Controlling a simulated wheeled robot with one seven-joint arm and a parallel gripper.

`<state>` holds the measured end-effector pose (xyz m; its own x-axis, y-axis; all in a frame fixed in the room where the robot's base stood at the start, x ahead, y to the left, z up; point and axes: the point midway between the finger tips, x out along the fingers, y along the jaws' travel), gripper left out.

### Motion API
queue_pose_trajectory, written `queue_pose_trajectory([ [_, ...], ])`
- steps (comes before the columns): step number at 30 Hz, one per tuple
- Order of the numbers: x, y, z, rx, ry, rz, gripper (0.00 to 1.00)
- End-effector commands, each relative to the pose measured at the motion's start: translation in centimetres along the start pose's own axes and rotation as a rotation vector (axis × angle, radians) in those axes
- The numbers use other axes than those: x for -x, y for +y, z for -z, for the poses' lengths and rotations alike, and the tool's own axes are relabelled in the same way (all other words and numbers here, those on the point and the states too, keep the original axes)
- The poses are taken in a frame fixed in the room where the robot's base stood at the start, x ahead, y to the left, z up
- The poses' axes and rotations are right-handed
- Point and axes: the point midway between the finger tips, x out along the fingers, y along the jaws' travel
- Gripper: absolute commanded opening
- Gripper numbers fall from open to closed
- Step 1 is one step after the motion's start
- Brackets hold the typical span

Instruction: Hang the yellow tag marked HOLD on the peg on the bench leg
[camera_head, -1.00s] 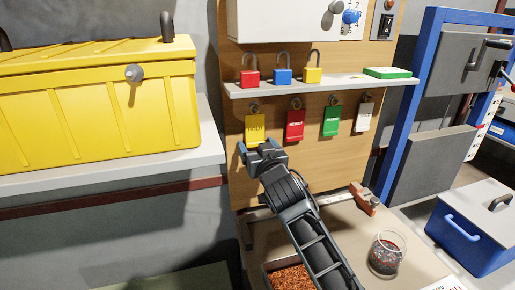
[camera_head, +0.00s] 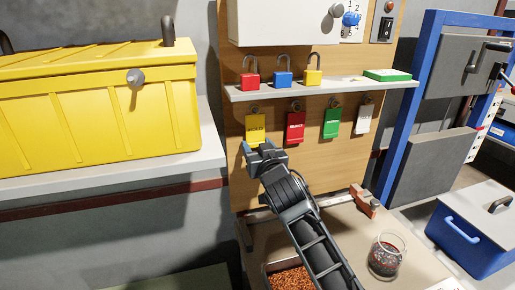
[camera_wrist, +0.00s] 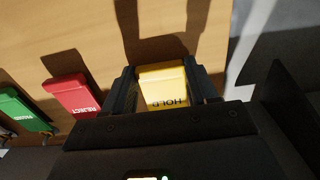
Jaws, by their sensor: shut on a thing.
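The yellow tag marked HOLD (camera_head: 255,125) is at the left end of a row of tags under the grey shelf, in front of the wooden board. My gripper (camera_head: 262,150) is shut on its lower part from below. In the wrist view the HOLD tag (camera_wrist: 163,86) sits between the two fingers of my gripper (camera_wrist: 161,92), its lettering upside down. The tag's top is still at its hook under the shelf; I cannot tell whether it hangs on it. I cannot make out the peg on the bench leg in either view.
Red (camera_head: 295,127), green (camera_head: 331,123) and white (camera_head: 364,119) tags hang to the right. Padlocks stand on the shelf (camera_head: 335,86) above. A glass jar (camera_head: 386,255) and copper scrap (camera_head: 290,279) are below. A yellow box (camera_head: 95,105) stands left.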

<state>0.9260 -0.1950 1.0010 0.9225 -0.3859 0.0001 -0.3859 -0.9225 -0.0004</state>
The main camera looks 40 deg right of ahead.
Motion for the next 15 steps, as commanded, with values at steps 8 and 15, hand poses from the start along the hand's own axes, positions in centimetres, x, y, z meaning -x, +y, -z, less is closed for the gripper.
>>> queue_pose_trajectory([
  [8, 0.04, -0.03, 0.58, 0.000, 0.000, 0.001, 0.41],
  [15, 0.96, -0.04, 0.69, 0.000, 0.001, 0.001, 0.41],
])
